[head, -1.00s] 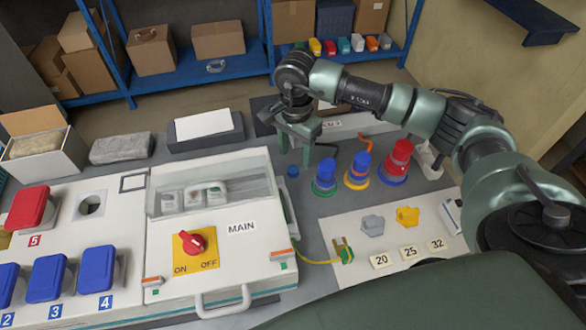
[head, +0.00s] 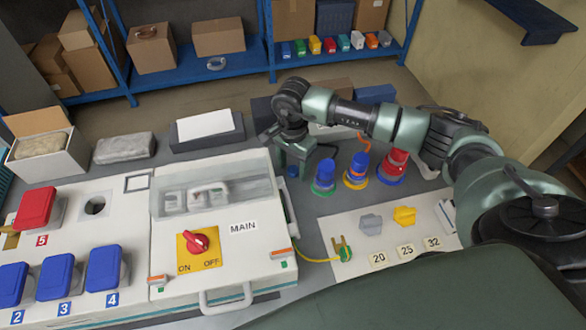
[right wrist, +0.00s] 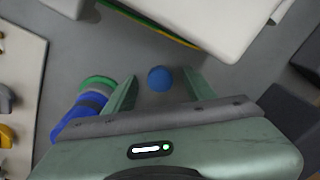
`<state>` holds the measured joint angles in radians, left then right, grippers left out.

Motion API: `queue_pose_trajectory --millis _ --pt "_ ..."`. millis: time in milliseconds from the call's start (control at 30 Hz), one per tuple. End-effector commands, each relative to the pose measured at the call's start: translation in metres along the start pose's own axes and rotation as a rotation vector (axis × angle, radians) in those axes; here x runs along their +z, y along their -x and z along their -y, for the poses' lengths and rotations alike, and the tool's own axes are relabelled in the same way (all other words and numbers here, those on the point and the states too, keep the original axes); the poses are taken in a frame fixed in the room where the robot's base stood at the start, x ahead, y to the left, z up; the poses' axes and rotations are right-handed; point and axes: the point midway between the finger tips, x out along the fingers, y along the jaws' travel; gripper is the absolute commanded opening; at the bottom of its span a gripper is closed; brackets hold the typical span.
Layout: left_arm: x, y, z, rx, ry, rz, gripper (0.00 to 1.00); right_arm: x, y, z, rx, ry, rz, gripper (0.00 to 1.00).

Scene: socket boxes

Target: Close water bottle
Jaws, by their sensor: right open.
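No water bottle is clear in either view. A small round blue thing, perhaps a cap (head: 293,171), lies on the grey table. In the right wrist view the blue round thing (right wrist: 159,78) sits between my open fingertips, apart from both. My right gripper (head: 295,168) points down over it, open and empty; its fingers also show in the right wrist view (right wrist: 160,90). My left gripper is not in view.
A dark box with a white top (head: 206,127) lies behind.

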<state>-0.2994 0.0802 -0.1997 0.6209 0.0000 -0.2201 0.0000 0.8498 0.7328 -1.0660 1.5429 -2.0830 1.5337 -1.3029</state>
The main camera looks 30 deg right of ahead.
Motion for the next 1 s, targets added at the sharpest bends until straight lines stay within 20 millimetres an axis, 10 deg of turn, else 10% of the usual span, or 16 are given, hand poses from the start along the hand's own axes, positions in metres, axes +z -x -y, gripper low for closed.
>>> queue_pose_trajectory --millis 100,300,733,1000 --pt "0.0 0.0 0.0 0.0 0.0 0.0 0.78 0.0 0.0 0.0 0.0 0.0 0.0 0.49" --pt "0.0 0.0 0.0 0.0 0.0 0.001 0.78 0.0 0.001 0.0 0.0 0.0 0.0 0.0" --pt "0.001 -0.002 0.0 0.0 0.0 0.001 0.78 -0.001 0.008 0.001 -0.001 0.0 -0.001 0.0" --pt "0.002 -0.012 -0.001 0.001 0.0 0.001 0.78 -0.001 0.051 0.002 -0.006 0.001 -0.003 0.0"
